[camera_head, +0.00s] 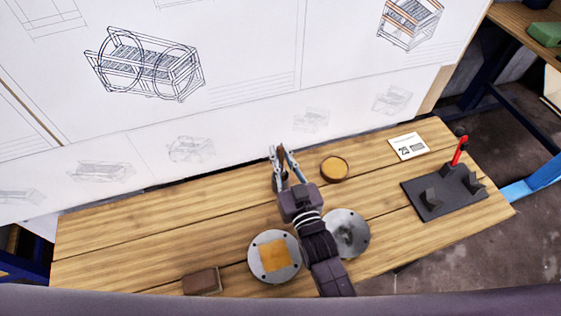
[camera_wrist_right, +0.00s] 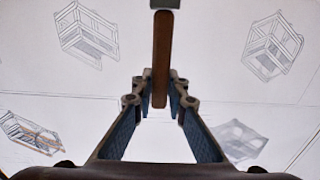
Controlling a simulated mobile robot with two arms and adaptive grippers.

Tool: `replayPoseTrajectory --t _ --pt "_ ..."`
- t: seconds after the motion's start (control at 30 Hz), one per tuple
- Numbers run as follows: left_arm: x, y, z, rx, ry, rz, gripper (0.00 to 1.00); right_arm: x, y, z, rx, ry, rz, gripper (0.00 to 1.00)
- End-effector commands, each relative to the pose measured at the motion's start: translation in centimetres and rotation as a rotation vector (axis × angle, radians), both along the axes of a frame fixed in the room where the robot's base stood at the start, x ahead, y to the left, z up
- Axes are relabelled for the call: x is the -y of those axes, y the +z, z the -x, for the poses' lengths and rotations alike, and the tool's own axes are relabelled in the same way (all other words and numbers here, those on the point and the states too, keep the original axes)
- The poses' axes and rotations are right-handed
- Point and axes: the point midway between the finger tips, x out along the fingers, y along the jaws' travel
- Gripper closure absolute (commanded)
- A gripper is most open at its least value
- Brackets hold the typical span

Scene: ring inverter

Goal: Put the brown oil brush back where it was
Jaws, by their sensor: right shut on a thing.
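The brown oil brush (camera_wrist_right: 161,58) is in my right gripper (camera_head: 281,153). In the right wrist view its long brown handle stands between the two fingertips and runs up the picture to a grey-green end (camera_wrist_right: 165,4). In the head view only a small brown part of it shows between the fingers. The right gripper is near the back edge of the wooden table (camera_head: 130,243), left of a small round dish with amber contents (camera_head: 334,169). My left gripper is not in view.
Two round metal plates lie in front: one bears an orange-yellow square (camera_head: 274,256), the other (camera_head: 352,229) is partly behind my arm. A brown block (camera_head: 201,281), a white card (camera_head: 409,146) and a dark fixture (camera_head: 440,197) with a red handle (camera_head: 460,150) surround them. The table's left is clear.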

Motion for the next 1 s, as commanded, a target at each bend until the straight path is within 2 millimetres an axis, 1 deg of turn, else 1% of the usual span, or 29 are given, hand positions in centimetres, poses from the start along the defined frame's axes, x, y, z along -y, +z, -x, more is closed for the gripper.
replayPoseTrajectory --t 0.03,0.1,0.2,0.3,0.5,0.63,0.67,0.8,1.0 --pt "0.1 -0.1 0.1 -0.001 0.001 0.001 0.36 0.0 -0.9 0.0 -0.004 0.000 0.001 1.00" --pt "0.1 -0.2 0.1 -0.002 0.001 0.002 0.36 0.0 -1.9 0.0 -0.004 0.000 0.001 1.00" --pt "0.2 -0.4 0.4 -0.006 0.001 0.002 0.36 0.0 -3.0 0.0 -0.001 0.000 0.000 1.00" --pt "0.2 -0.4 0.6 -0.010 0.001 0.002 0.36 0.0 -3.5 0.0 -0.001 0.000 0.000 1.00" --pt "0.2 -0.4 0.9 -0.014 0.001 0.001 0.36 0.0 -3.5 0.0 -0.001 0.000 0.000 1.00" --pt "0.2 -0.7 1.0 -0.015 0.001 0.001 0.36 0.0 -3.9 0.0 -0.001 0.000 0.000 1.00" --pt "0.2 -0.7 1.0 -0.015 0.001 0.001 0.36 0.0 -3.9 0.0 -0.001 0.000 0.000 0.86" --pt "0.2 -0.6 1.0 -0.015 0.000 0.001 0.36 0.0 -3.8 0.0 -0.002 0.000 0.001 0.71" --pt "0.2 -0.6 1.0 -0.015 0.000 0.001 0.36 0.0 -3.8 0.0 -0.002 0.000 0.001 0.70"
